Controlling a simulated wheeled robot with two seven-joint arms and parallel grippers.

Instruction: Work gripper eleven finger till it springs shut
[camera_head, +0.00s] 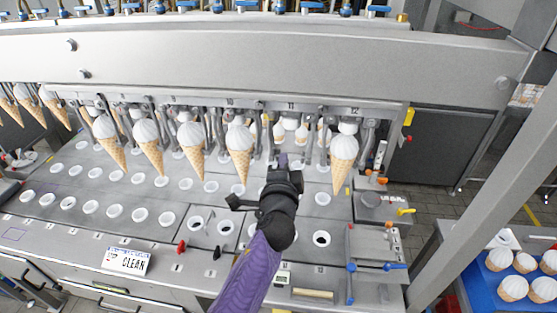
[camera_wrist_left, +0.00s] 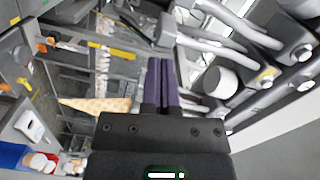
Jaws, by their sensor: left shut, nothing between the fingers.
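The cone gripper eleven (camera_head: 281,132) hangs under the rail label 11 in the head view, between two held cones, and no cone shows in it. My left gripper (camera_head: 283,160) is just below and in front of it, fingers pointing up and shut with nothing between them. In the left wrist view my purple fingers (camera_wrist_left: 161,84) lie together. Grey metal fingers (camera_wrist_left: 225,38) and a white round end (camera_wrist_left: 207,82) are to their right. I cannot tell whether my fingertips touch the finger of gripper eleven. My right gripper is not in view.
A cone (camera_head: 239,152) hangs left of my gripper and another cone (camera_head: 344,155) hangs to its right. Below is a deck with rows of white-rimmed holes (camera_head: 165,218). A blue tray of cones (camera_head: 481,291) stands at the lower right.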

